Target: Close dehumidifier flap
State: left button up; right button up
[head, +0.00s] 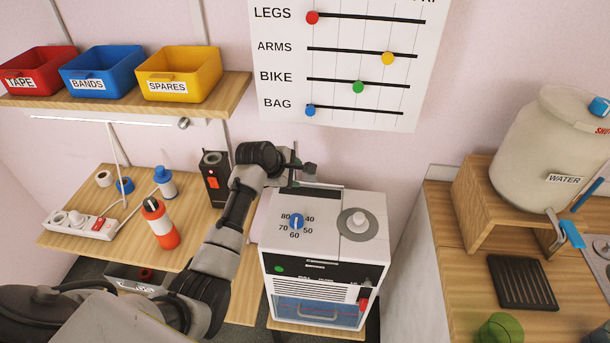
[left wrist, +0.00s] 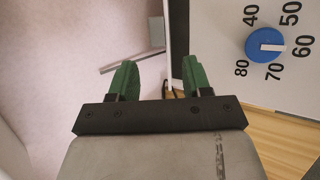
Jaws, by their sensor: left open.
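The white dehumidifier (head: 322,228) stands upright on a low wooden surface, with a blue dial (head: 297,222) and a grey round knob on top. Its top and blue dial (left wrist: 265,45) also show at the right of the left wrist view. My left gripper (head: 308,171) is at the rear edge of the dehumidifier's top, partly hidden by its own wrist. In the left wrist view its two green fingers (left wrist: 158,80) are apart, with nothing held between them. I cannot clearly make out the flap; a dark strip (head: 315,187) runs along the rear top edge. My right gripper is not in view.
A wooden desk at left holds an orange bottle (head: 160,225), a blue-capped bottle (head: 165,182), a power strip (head: 80,223) and a black box (head: 215,178). A shelf with bins is above. At right, a counter (head: 450,240) carries a water container (head: 545,150).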

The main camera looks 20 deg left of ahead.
aim_at(309, 178)
pick_arm(q)
jog(key=x, duration=0.6)
jog(key=shift+w+d+r, duration=0.2)
jog(key=shift+d+r, duration=0.05)
jog(key=shift+r, duration=0.05)
jog(key=shift+w+f, duration=0.25)
jog(key=shift+f, duration=0.05)
jog(key=shift+w+f, duration=0.1)
jog(key=shift+f, duration=0.15)
jog(key=shift+w+d, duration=0.1)
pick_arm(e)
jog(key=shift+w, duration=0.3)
pick_arm(q)
jog(key=shift+w+f, duration=0.1)
jog(key=shift+f, duration=0.05)
